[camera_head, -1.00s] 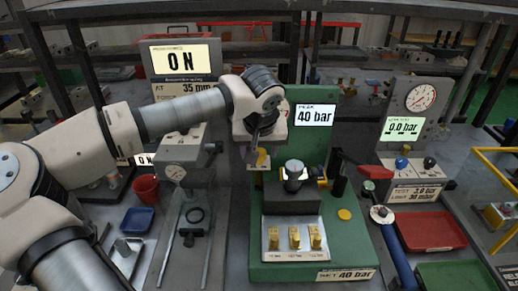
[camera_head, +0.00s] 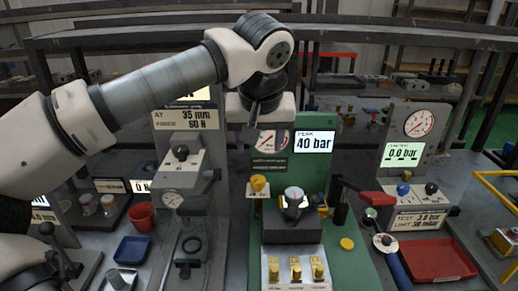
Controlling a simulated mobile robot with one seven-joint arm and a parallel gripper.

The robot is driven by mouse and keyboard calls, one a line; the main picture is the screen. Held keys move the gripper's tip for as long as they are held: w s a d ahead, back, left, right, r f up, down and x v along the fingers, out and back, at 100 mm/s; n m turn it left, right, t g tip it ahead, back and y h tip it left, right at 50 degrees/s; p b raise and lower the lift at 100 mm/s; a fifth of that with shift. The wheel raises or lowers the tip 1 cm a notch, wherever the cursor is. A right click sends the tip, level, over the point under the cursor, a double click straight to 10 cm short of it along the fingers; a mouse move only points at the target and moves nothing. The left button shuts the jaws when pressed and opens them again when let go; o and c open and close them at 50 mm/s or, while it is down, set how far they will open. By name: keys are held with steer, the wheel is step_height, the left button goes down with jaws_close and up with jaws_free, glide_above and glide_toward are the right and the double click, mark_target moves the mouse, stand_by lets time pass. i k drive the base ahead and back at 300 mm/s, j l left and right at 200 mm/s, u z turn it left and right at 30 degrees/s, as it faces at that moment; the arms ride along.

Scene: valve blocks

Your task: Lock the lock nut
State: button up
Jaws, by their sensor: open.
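A dark valve block (camera_head: 292,229) stands on the green test stand (camera_head: 350,262), with a round grey metal top piece (camera_head: 294,197) and a brass fitting (camera_head: 323,207) on its right side. I cannot tell for sure which part is the lock nut. A yellow knob (camera_head: 258,183) sits on a small pale plate left of the block. My gripper (camera_head: 252,133) points down above the yellow knob, apart from it and from the block. It is open, with nothing seen between its fingers; its fingertips are small and dark against the gauge behind.
Three brass pieces (camera_head: 296,269) stand on a plate in front of the block. A red-handled lever (camera_head: 370,196) is at right. A left test stand (camera_head: 184,176) with a knob and gauge stands close by. The PEAK display (camera_head: 314,141) reads 40 bar.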

mark_target(315, 200)
steer(key=k, duration=1)
